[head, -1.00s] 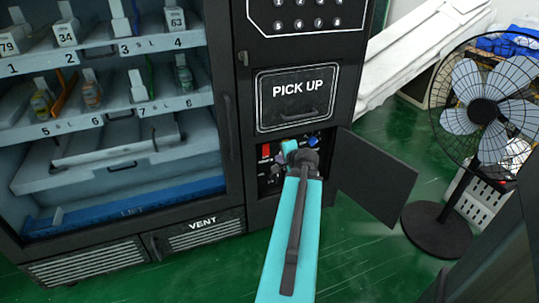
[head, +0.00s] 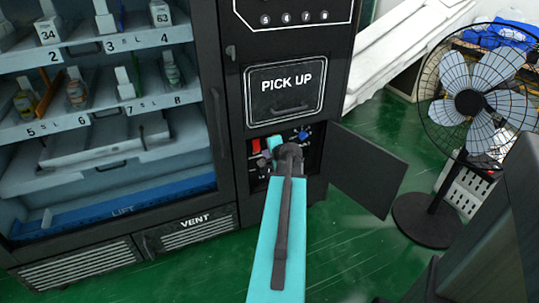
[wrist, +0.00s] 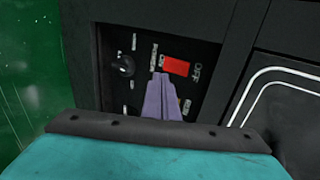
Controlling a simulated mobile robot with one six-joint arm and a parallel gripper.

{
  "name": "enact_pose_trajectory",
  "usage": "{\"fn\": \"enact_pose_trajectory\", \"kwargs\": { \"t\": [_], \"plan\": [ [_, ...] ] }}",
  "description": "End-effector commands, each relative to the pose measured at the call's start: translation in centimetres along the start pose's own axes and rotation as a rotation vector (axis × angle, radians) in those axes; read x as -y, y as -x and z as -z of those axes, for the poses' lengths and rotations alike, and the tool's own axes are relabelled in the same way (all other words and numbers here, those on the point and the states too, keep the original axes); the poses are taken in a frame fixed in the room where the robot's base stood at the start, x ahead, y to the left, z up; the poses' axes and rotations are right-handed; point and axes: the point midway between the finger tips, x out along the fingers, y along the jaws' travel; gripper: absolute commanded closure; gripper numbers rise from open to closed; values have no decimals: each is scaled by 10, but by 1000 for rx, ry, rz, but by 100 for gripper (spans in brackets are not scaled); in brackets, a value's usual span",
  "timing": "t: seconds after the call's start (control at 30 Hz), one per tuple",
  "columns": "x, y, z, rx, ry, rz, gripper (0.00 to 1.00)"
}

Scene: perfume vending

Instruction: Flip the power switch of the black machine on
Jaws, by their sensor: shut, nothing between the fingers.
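The black machine (head: 232,130) has a recessed control panel behind an open flap, below its PICK UP door. The red power switch (head: 256,144) is at the panel's upper left. In the wrist view the red switch (wrist: 183,66) lies between the ON and OFF labels, by the word POWER. My gripper (head: 265,159) is at the panel, just below the red switch. Its purple fingers (wrist: 160,78) are shut and empty, with the tips beside the switch's ON end. I cannot tell whether they touch it. The switch's tilt is unclear.
The open black flap (head: 362,168) stands out to the right of the panel. A blue knob (head: 304,134) and a dark round knob (wrist: 123,66) are on the panel. A black fan (head: 468,102) stands at the right. Green floor (head: 345,250) is clear in front.

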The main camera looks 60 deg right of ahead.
Motion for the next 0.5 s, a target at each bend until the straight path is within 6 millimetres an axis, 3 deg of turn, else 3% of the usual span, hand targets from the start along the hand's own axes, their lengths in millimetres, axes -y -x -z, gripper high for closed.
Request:
{"fn": "enact_pose_trajectory", "kwargs": {
  "t": [0.5],
  "plan": [
    [2, -58, 1, 0, 1, 0, 100]
  ]
}}
